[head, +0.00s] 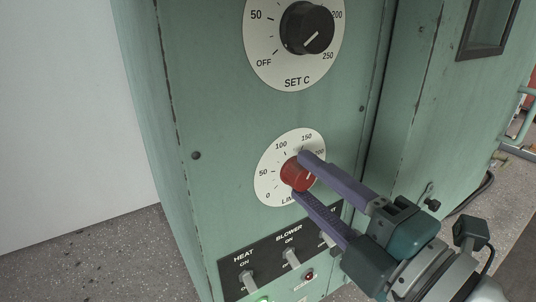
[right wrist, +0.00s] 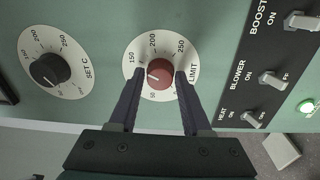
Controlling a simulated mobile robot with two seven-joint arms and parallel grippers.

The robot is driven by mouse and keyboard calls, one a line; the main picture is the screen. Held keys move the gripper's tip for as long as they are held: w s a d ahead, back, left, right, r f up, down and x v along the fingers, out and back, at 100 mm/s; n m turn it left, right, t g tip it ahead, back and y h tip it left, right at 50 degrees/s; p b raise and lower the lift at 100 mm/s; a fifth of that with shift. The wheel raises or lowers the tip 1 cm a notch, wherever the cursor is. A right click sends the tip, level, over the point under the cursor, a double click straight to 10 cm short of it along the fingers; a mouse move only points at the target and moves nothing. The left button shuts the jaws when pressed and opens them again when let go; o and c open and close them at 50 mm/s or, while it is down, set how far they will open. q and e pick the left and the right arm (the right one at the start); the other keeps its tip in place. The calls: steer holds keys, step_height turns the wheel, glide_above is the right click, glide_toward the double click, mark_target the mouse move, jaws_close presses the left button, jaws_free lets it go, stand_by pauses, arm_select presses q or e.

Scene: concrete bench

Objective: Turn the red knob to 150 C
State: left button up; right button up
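The red knob (head: 296,174) sits on a white LIMIT dial (head: 268,184) on the front of a green panel. The knob also shows in the right wrist view (right wrist: 161,74). My right gripper (head: 301,176) is open, with one purple finger on each side of the knob. In the right wrist view my right gripper (right wrist: 158,73) leaves a gap on both sides of the knob. There the knob's white line points left and slightly down, below the 150 mark. The left finger covers the dial marking there, so the exact reading cannot be told. My left gripper is not in view.
A black SET C knob (head: 308,29) on a larger white dial is above the red knob. A black switch plate (head: 267,262) with HEAT and BLOWER levers lies below, close to the lower finger. A green side door (head: 424,110) stands to the right.

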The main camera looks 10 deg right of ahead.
steer(key=o, duration=0.3)
steer(key=b+v, duration=0.2)
steer(key=v, duration=0.8)
steer(key=shift+w+d+f, duration=0.1)
